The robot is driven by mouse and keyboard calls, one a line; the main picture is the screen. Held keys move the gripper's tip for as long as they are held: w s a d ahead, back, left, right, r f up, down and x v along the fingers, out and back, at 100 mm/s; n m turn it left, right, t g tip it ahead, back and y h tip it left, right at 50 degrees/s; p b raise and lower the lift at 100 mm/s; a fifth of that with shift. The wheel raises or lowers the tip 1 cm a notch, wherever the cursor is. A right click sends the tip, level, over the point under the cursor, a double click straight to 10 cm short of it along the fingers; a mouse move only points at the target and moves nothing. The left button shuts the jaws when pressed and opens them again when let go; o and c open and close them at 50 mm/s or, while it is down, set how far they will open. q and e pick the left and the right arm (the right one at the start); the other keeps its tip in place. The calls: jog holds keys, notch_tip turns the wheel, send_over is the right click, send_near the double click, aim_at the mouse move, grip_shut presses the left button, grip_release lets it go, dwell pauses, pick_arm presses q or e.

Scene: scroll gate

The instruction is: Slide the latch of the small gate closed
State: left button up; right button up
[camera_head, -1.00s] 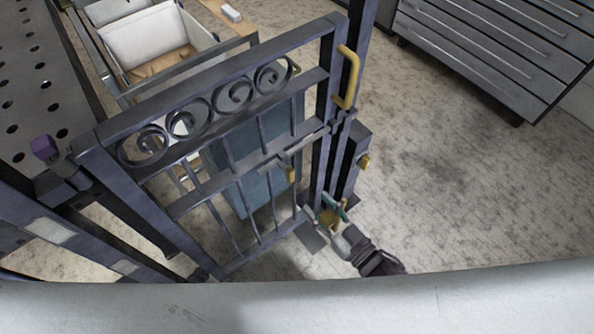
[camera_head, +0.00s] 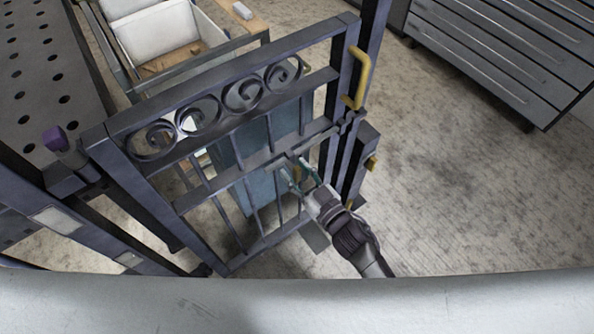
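The small gate (camera_head: 188,213) is a dark metal frame with bars and a row of scrolls, standing upright beside a dark post. Its latch is a grey sliding bolt (camera_head: 319,136) along the middle rail, with a small yellow knob near the gripper. My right gripper (camera_head: 297,172) reaches in from the lower right. Its teal fingers look apart, one on each side of the knob area; the fingers partly hide the knob, and contact cannot be told. A yellow pull handle (camera_head: 357,79) is at the gate's upper right. My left gripper is not in view.
A yellow piece (camera_head: 373,162) sits on the short post right of the gate. A grey drawer cabinet (camera_head: 500,60) stands at the upper right, a perforated bench (camera_head: 45,75) at the left, and a white bin (camera_head: 155,35) behind the gate. The floor at the right is clear.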

aim_at(305, 149)
grip_shut()
jog(key=shift+d, duration=0.1)
jog(key=w+d, duration=0.1)
jog(key=d, duration=0.1)
jog(key=w+d+p, duration=0.1)
jog(key=w+d, duration=0.1)
jog(key=shift+w+d, duration=0.25)
jog(key=shift+d, duration=0.05)
jog(key=shift+o, duration=0.4)
grip_release()
jog(key=shift+d, duration=0.15)
jog(key=shift+s, duration=0.1)
